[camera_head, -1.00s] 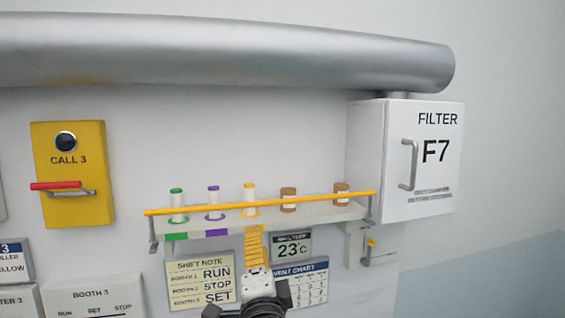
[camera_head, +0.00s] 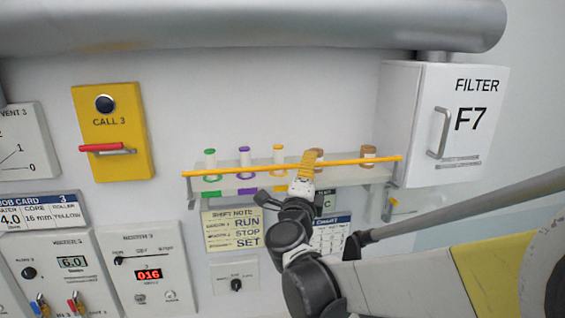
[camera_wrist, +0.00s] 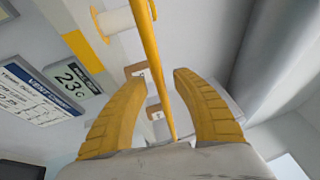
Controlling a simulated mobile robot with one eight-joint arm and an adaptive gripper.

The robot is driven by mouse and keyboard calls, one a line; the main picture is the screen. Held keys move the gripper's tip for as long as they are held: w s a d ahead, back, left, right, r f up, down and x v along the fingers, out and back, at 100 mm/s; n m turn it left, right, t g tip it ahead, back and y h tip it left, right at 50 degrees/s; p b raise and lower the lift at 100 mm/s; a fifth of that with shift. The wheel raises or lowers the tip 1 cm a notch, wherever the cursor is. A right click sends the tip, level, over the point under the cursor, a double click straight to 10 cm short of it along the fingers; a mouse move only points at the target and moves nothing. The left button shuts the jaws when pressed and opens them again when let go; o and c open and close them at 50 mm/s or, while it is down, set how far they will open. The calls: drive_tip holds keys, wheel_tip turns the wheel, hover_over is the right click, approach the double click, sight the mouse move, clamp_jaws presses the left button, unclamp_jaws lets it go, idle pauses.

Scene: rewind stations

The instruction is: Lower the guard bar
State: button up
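The guard bar (camera_head: 240,168) is a thin yellow rod across the front of a light shelf, held by a grey bracket at each end. It stands raised in front of several spools. My gripper (camera_head: 309,162) is at the bar, right of its middle, with its yellow fingers overlapping the bar's line. In the wrist view the bar (camera_wrist: 150,50) runs between the two spread fingers of my gripper (camera_wrist: 158,78), with gaps on both sides. The gripper is open; I see no contact with the bar.
Spools with green, purple, yellow and brown ends stand on the shelf (camera_head: 225,184). A white filter box (camera_head: 465,115) is right of it, a large grey pipe (camera_head: 250,28) above. A yellow call box (camera_head: 125,135) with a red handle is at left.

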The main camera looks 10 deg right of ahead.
drive_tip(key=shift+w+d+r, duration=0.1)
drive_tip(key=shift+w, duration=0.25)
clamp_jaws()
